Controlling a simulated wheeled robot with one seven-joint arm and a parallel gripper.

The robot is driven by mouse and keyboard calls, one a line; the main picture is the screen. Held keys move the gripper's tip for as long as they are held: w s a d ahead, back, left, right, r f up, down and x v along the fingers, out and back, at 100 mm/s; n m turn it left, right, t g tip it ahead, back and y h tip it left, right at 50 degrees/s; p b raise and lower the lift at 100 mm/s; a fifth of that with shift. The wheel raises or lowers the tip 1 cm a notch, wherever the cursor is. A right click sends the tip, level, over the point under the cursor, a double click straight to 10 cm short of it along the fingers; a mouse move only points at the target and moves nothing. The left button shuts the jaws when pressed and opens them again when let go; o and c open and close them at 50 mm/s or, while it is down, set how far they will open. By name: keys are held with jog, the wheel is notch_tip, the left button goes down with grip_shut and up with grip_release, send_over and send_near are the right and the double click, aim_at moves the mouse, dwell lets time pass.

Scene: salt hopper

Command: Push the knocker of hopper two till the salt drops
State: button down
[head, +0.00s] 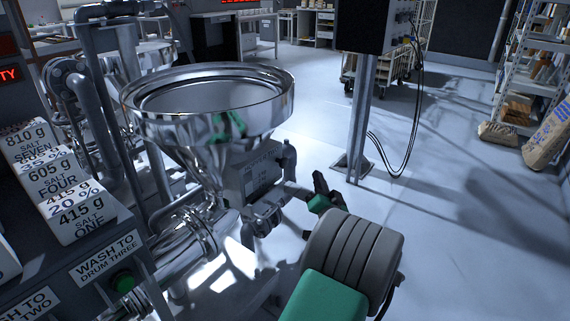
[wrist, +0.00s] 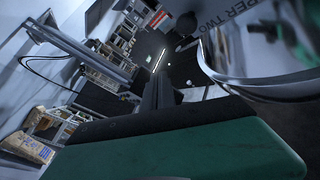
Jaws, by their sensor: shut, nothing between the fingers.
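The shiny steel hopper (head: 210,125) stands left of centre in the head view, its wide funnel open at the top. A grey labelled box (head: 260,172) is on its right side, with a small dark arm (head: 289,160) sticking out. This may be the knocker; I cannot tell for sure. My gripper (head: 323,184) is just right of this box, with a gap visible in the picture. In the wrist view its dark fingers (wrist: 158,92) are together and empty. A curved surface there reads "PER TWO" (wrist: 245,18), at the upper right.
Salt weight cards (head: 70,195) and a green wash button (head: 123,281) are at the left. A metal post (head: 358,120) with hanging cables stands behind my gripper. Shelves and sacks (head: 548,137) are at the far right.

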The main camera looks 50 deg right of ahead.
aim_at(281, 161)
jog(key=w+p, duration=0.4)
jog(key=w, duration=0.4)
jog(key=shift+a, duration=0.45)
jog(key=shift+w, duration=0.1)
dwell(1.3)
jog(key=shift+w, duration=0.35)
jog(key=shift+w+a+p, duration=0.1)
jog(key=shift+w+p, duration=0.45)
jog(key=shift+w, duration=0.25)
dwell(0.8)
jog(key=shift+s+b, duration=1.1)
jog(key=shift+s, duration=0.1)
